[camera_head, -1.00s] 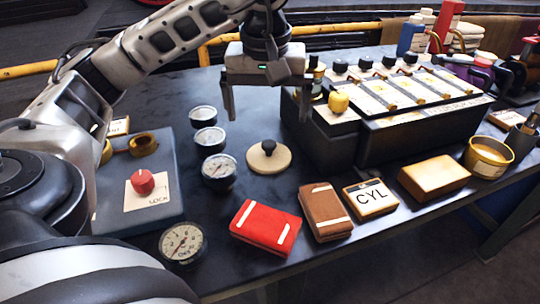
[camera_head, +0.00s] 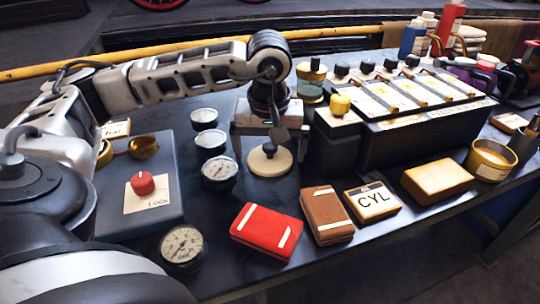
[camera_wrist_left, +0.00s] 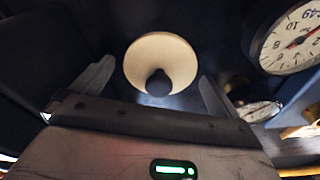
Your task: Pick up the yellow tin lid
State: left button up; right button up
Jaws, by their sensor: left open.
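The pale yellow tin lid (camera_head: 262,165), a round disc with a black knob on top, lies flat on the dark bench. In the left wrist view the lid (camera_wrist_left: 160,52) lies between and beyond the fingers, with its knob towards me. My left gripper (camera_head: 271,157) is open, pointing down over the lid, with one finger on each side of it. In the wrist view the fingers (camera_wrist_left: 154,85) stand apart with nothing gripped. I cannot tell whether they touch the lid. My right gripper is not in view.
Several gauges (camera_head: 218,171) stand left of the lid. A black box row (camera_head: 400,140) with a yellow knob is close on the right. A red pouch (camera_head: 265,231), a brown pouch (camera_head: 326,215) and a CYL box (camera_head: 373,200) lie in front. An open yellow tin (camera_head: 490,158) stands far right.

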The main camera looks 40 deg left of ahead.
pick_arm(q)
jog(key=c, duration=0.9)
jog(key=shift+c, duration=0.2)
